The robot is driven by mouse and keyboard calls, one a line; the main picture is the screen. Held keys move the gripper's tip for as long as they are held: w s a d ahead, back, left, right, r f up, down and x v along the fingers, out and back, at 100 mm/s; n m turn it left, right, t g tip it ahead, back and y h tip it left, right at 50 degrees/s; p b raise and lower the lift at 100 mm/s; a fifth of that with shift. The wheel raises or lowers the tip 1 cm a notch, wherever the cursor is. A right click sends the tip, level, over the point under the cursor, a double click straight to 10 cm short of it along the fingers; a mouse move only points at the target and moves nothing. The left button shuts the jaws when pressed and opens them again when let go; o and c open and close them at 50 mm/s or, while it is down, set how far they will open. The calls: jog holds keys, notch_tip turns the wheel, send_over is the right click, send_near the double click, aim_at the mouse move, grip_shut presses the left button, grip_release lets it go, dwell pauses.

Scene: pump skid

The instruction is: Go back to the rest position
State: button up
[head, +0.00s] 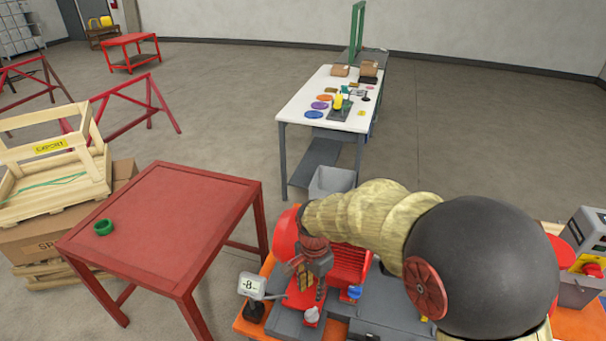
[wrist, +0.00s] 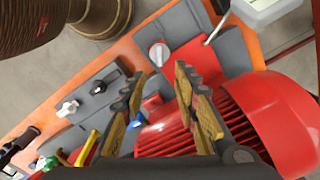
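My gripper (wrist: 160,75) is open, with its two yellow-brown padded fingers well apart in the wrist view. Nothing is held between them. The fingers are over the pump skid, and the red finned motor (wrist: 270,115) is close below and to the right. A grey-white knob (wrist: 158,54) on a grey block shows beyond the gap between the fingertips. In the head view my arm reaches left over the skid, near the red motor (head: 350,262). The fingers are small there and hard to make out.
A small display (head: 251,285) stands at the skid's left edge. A white worktable (head: 300,105) with several small items is behind. A grey bin (head: 331,181) stands between.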

jog(key=s+d+r+n+t+b, duration=0.2)
jog(key=s+d+r+n+b, duration=0.3)
jog(key=s, duration=0.4)
jog(key=s+d+r+n+t+b, duration=0.3)
jog(key=s+d+r+n+b, duration=0.2)
jog(key=s+d+r, duration=0.2)
jog(key=s+d, duration=0.2)
jog(key=s, duration=0.1)
jog(key=shift+s+d+t, duration=0.15)
jog(key=shift+s+t, duration=0.15)
jog(key=shift+d, duration=0.15)
